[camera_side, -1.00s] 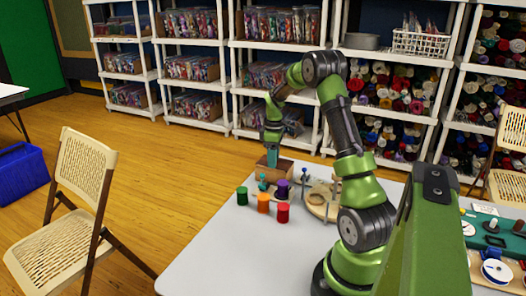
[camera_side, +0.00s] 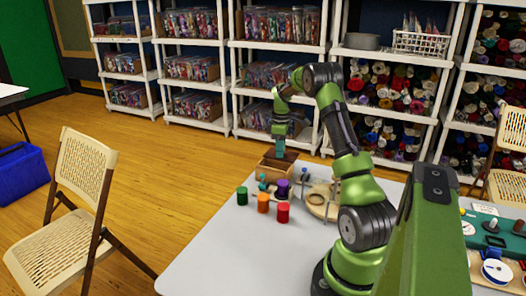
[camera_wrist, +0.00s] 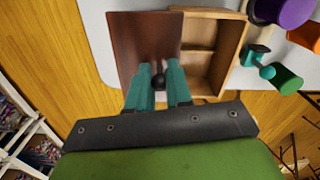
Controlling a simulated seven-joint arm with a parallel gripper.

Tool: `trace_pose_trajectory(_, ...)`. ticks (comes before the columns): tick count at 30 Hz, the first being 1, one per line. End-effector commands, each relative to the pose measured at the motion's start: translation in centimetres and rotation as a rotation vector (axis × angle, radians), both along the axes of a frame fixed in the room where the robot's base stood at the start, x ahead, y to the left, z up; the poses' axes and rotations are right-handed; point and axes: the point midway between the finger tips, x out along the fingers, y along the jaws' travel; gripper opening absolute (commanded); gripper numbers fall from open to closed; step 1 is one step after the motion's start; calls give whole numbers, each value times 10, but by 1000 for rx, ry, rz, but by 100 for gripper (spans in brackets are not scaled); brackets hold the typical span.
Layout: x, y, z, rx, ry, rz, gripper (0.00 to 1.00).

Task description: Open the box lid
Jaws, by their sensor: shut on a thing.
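My gripper (camera_wrist: 160,88) is shut on the dark knob of the brown box lid (camera_wrist: 143,40). The teal fingers stand on either side of the knob in the wrist view. The lid is off to the left of the light wooden box (camera_wrist: 236,45), whose inside with a divider shows. In the side view my gripper (camera_side: 280,147) holds the lid (camera_side: 290,156) just above the box (camera_side: 275,175) at the far end of the table. The box's opening partly shows below the lid.
Purple (camera_side: 283,187), green (camera_side: 242,196), orange (camera_side: 263,203) and red (camera_side: 283,212) cylinders stand close in front of the box. A round wooden piece (camera_side: 318,207) lies to their right. The table's front left (camera_side: 215,255) is clear.

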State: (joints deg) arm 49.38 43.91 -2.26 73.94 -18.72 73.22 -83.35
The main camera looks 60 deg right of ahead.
Motion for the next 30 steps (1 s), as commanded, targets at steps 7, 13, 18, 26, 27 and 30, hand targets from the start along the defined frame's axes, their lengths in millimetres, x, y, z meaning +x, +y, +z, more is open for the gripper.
trace_pose_trajectory(7, 2, -13, 1, -1, -4, 4, 0)
trace_pose_trajectory(13, 2, -12, 1, 0, -5, 3, 0)
trace_pose_trajectory(18, 1, -12, 1, 1, -4, 3, 43)
trace_pose_trajectory(26, 1, -12, 1, 0, -2, 2, 43)
trace_pose_trajectory(27, 1, -12, 2, 0, -2, 2, 43)
trace_pose_trajectory(30, 1, -12, 9, -1, -2, 1, 43)
